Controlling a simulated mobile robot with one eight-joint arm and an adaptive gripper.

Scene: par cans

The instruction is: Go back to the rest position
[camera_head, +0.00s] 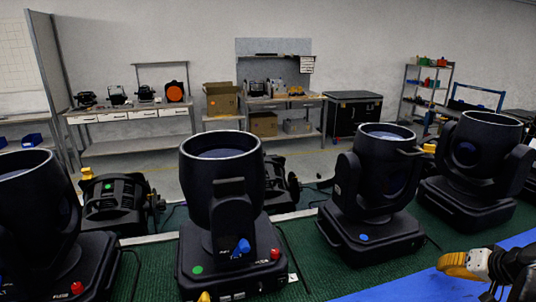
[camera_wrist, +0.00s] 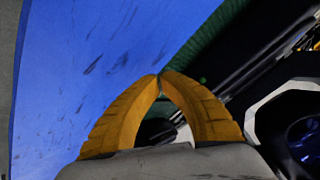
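My gripper (camera_head: 442,263) is at the lower right of the head view, with its yellow fingers pointing left above a blue surface (camera_head: 400,290). In the wrist view the two curved fingertips (camera_wrist: 160,76) meet, with nothing held between them. The blue surface, marked with dark scuffs, fills the left of the wrist view (camera_wrist: 80,70). Part of my arm is cut off by the right edge of the head view.
Black moving-head lights stand on the green surface (camera_head: 300,262): one in the middle (camera_head: 222,175), others right (camera_head: 375,185) and far right (camera_head: 475,165), one at the left edge (camera_head: 35,215). Workbenches (camera_head: 130,115) and a shelf (camera_head: 425,90) stand behind, across open floor.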

